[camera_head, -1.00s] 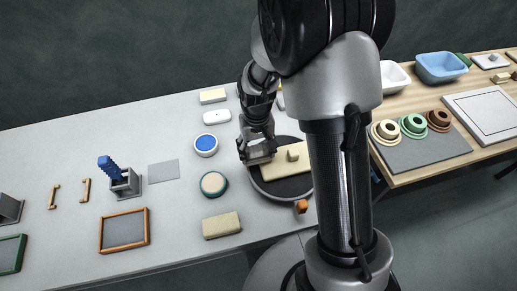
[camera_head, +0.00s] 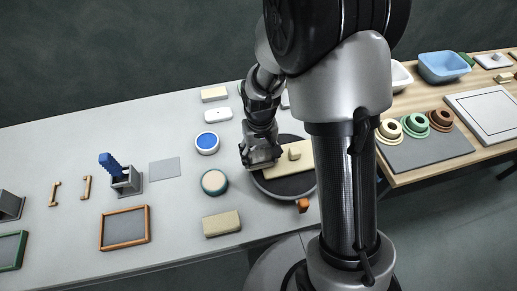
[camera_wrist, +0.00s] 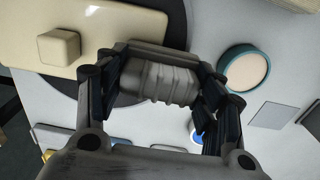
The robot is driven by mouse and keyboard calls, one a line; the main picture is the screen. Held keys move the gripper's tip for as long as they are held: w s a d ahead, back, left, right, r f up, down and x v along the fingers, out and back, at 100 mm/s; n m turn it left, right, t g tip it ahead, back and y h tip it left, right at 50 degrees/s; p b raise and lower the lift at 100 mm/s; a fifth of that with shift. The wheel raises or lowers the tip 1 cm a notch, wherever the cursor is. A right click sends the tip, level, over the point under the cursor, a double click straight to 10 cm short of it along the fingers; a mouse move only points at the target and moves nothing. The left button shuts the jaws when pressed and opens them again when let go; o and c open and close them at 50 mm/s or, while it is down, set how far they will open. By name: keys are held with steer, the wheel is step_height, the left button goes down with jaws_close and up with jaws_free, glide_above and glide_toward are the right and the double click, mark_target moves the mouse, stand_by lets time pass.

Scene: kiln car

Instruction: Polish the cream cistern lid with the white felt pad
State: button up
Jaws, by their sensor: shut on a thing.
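The cream cistern lid (camera_head: 288,160), a flat slab with a raised square knob, lies on a dark round turntable (camera_head: 286,187). It also shows at the upper left of the wrist view (camera_wrist: 105,22). My gripper (camera_head: 262,158) is over the lid's left end. In the wrist view my gripper (camera_wrist: 160,85) is shut on a grey ribbed block (camera_wrist: 158,84), which may be the felt pad's grip. Its underside is hidden, so I see no white felt and cannot tell whether it touches the lid. My arm hides the lid's right end in the head view.
A teal-rimmed round tin (camera_head: 214,182) and a blue-topped white tin (camera_head: 207,143) stand left of the turntable. A cream block (camera_head: 222,223) lies in front. An orange knob (camera_head: 303,205) sticks out at the turntable's near edge. A wooden table (camera_head: 400,178) stands right.

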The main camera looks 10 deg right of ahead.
steer(key=shift+s, duration=1.7)
steer(key=shift+r, duration=0.15)
step_height(320, 180, up, 7)
steer(key=p, duration=0.5)
steer(key=shift+p, duration=0.3)
